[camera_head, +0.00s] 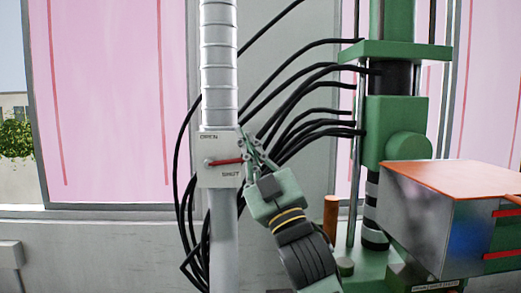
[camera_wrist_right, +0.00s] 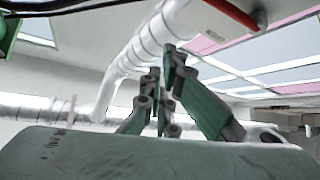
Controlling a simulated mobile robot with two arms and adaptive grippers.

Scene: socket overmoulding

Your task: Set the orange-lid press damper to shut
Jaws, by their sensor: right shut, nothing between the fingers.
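The damper plate (camera_head: 228,178) is a pale panel on a vertical silver duct, marked OPEN at the top and SHUT at the lower right. Its red lever (camera_head: 225,161) runs nearly level to the right from its pivot, tip slightly raised, between the two marks. The lever also shows at the top of the right wrist view (camera_wrist_right: 233,12). My right gripper (camera_head: 250,148) is shut and empty, its fingers beside the lever's tip at the plate's right edge. Whether they touch the lever I cannot tell. My left gripper is not in view.
A green press (camera_head: 395,130) stands at the right, with an orange-lidded metal box (camera_head: 440,180) in front. Black hoses (camera_head: 290,100) run from the press behind the duct (camera_head: 219,60). Pink-paned windows (camera_head: 110,90) are behind. Space left of the duct is clear.

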